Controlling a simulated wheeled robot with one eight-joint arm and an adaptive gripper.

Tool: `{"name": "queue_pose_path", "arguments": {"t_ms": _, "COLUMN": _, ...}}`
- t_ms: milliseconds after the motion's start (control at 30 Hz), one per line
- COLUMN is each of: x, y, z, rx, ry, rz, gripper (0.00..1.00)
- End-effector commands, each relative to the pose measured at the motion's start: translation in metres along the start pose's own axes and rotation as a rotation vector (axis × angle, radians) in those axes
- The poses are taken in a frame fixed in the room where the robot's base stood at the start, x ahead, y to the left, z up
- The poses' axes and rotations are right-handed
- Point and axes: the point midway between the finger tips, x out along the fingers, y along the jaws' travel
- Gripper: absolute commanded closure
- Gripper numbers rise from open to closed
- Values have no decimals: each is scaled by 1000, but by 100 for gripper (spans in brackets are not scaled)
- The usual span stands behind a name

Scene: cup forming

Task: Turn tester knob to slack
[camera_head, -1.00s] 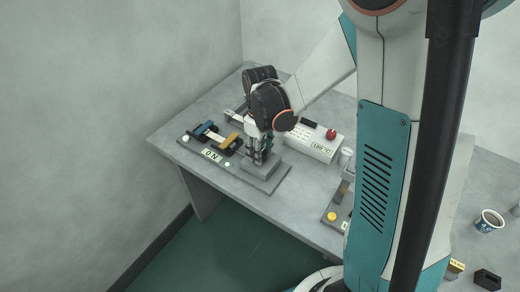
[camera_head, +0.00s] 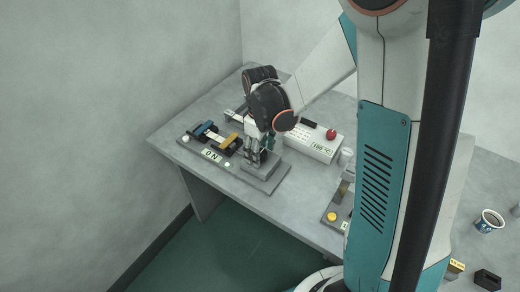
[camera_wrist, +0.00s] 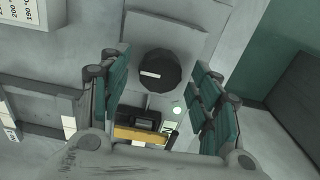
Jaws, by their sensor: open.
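The tester knob (camera_wrist: 161,70) is a round black knob with a white mark pointing to the left in the wrist view. It sits on a grey tester block (camera_head: 262,181) at the front of the table. My gripper (camera_wrist: 160,105) is open, with its teal-padded fingers on either side of the knob and apart from it in the wrist view. In the head view my gripper (camera_head: 256,160) is right over the block and hides the knob.
Left of the block is a fixture with a blue clamp (camera_head: 204,128), a yellow clamp (camera_head: 229,143) and an "ON" display (camera_head: 212,155). Behind right stands a white box with a red button (camera_head: 331,134). A yellow button (camera_head: 332,216) is to the right.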

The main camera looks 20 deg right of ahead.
Motion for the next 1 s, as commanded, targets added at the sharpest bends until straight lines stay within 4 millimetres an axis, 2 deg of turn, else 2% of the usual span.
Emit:
{"name": "queue_pose_path", "arguments": {"t_ms": 133, "x": -8, "y": 0, "z": 0, "rx": 0, "ry": 0, "rz": 0, "gripper": 43}}
{"name": "queue_pose_path", "arguments": {"t_ms": 233, "x": -21, "y": 0, "z": 0, "rx": 0, "ry": 0, "rz": 0, "gripper": 43}}
{"name": "queue_pose_path", "arguments": {"t_ms": 500, "x": -74, "y": 0, "z": 0, "rx": 0, "ry": 0, "rz": 0, "gripper": 43}}
{"name": "queue_pose_path", "arguments": {"t_ms": 700, "x": -104, "y": 0, "z": 0, "rx": 0, "ry": 0, "rz": 0, "gripper": 43}}
{"name": "queue_pose_path", "arguments": {"t_ms": 833, "x": -115, "y": 0, "z": 0, "rx": 0, "ry": 0, "rz": 0, "gripper": 43}}
{"name": "queue_pose_path", "arguments": {"t_ms": 1000, "x": -120, "y": 0, "z": 0, "rx": 0, "ry": 0, "rz": 0, "gripper": 43}}
